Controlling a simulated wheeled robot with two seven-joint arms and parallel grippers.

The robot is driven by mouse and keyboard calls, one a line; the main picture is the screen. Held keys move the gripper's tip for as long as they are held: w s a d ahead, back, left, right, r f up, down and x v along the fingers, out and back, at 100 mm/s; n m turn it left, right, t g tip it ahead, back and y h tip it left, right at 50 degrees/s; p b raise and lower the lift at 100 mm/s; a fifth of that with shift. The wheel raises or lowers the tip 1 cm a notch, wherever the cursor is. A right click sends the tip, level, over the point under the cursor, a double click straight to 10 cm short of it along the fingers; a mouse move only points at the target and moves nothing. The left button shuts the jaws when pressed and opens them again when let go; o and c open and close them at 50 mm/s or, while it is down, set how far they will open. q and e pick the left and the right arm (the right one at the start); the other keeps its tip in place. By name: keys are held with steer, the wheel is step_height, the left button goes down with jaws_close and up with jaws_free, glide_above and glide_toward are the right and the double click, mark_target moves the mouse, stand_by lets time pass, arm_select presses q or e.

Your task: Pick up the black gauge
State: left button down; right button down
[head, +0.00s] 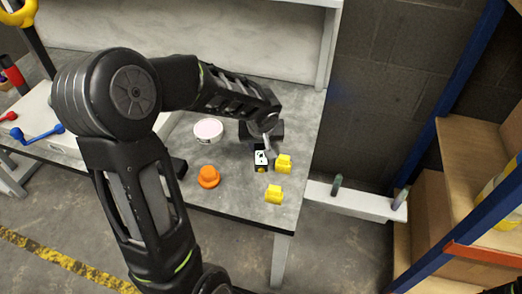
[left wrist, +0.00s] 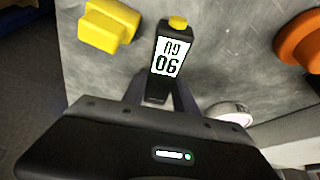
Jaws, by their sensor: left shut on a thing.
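The black gauge (head: 261,159) has a white label and a yellow tip. In the head view it is at my left gripper (head: 266,150), over the right part of the grey table (head: 235,185). In the left wrist view the gauge (left wrist: 168,58) stands out from between the fingers of my left gripper (left wrist: 158,98), its label reading upside down and its yellow tip away from the gripper. My left gripper is shut on the gauge. I cannot tell whether the gauge still touches the table. My right gripper is not in view.
Two yellow pieces (head: 284,164) (head: 275,194) are close to the gauge near the table's right edge. An orange knob (head: 208,177) and a round white-and-pink container (head: 208,130) are to the left. A blue-framed shelf (head: 462,70) stands at the right.

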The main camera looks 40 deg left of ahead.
mark_target(261, 146)
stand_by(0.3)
arm_select(q)
steer(key=shift+r+p, duration=0.3)
steer(key=shift+p, duration=0.2)
step_height(261, 146, up, 10)
steer(key=p, duration=0.2)
steer(key=shift+p, duration=0.4)
steer(key=shift+f, duration=0.1)
steer(key=w+d+r+m+h, duration=0.1)
steer(key=w+d+r+m, duration=0.1)
steer(key=d, duration=0.6)
steer(key=w+d+r+m+t+h, duration=0.1)
steer(key=w+d+m, duration=0.3)
steer(key=d, duration=0.5)
steer(key=shift+w+r+m+h, duration=0.3)
steer(key=shift+r+m, duration=0.3)
steer(key=shift+r, duration=0.2)
steer(key=shift+a, duration=0.1)
